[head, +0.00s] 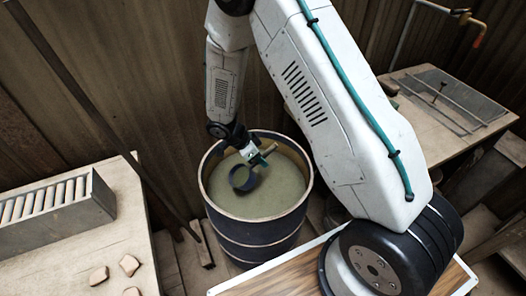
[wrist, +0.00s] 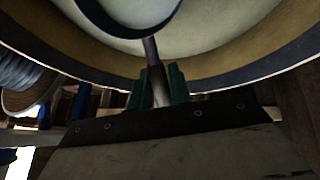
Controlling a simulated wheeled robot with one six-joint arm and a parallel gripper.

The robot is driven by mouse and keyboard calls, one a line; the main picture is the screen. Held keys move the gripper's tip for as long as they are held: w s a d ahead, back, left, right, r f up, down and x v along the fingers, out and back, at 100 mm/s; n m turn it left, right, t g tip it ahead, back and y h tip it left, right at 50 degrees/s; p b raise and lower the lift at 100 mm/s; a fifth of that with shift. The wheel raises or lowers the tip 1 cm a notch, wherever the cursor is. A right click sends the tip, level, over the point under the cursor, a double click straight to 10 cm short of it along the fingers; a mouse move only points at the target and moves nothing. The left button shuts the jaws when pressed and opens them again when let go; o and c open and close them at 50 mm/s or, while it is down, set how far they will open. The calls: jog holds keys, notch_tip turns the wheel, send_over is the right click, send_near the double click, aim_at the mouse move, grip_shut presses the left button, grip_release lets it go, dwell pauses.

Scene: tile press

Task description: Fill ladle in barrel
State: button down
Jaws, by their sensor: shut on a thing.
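The barrel (head: 257,236) stands at the centre of the head view, dark with a pale rim and filled with murky greenish liquid (head: 281,196). My gripper (head: 260,158) is over the barrel opening, with green fingers shut on the ladle's handle. The ladle's dark round cup (head: 242,179) hangs over the liquid; I cannot tell whether it touches the surface or holds anything. In the wrist view my gripper (wrist: 158,88) grips the ladle handle (wrist: 155,75), and the cup (wrist: 125,25) is cut off at the top. The barrel's rim (wrist: 210,82) curves behind it.
A bench at left holds a grey box of pale rollers (head: 55,203) and several broken tile pieces (head: 129,265). A wooden table (head: 440,100) stands at right, with a brass tap (head: 478,38) above. A wooden wall is close behind the barrel.

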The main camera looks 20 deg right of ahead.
notch_tip(320, 180, down, 10)
jog(key=shift+a+r+h, duration=0.2)
jog(key=shift+r+h, duration=0.05)
jog(key=shift+h, duration=0.05)
dwell(0.3)
dwell(1.2)
jog(key=shift+w+d+r+n+y, duration=0.1)
jog(key=shift+d+r+y, duration=0.55)
jog(key=shift+r, duration=2.3)
jog(key=shift+s+d+r+n+y, duration=0.1)
jog(key=shift+d+r+y, duration=0.6)
jog(key=shift+r, duration=2.3)
jog(key=shift+w+d+r+n+y, duration=0.1)
jog(key=shift+d+r+y, duration=0.55)
jog(key=shift+r, duration=2.3)
jog(key=shift+a+y, duration=0.3)
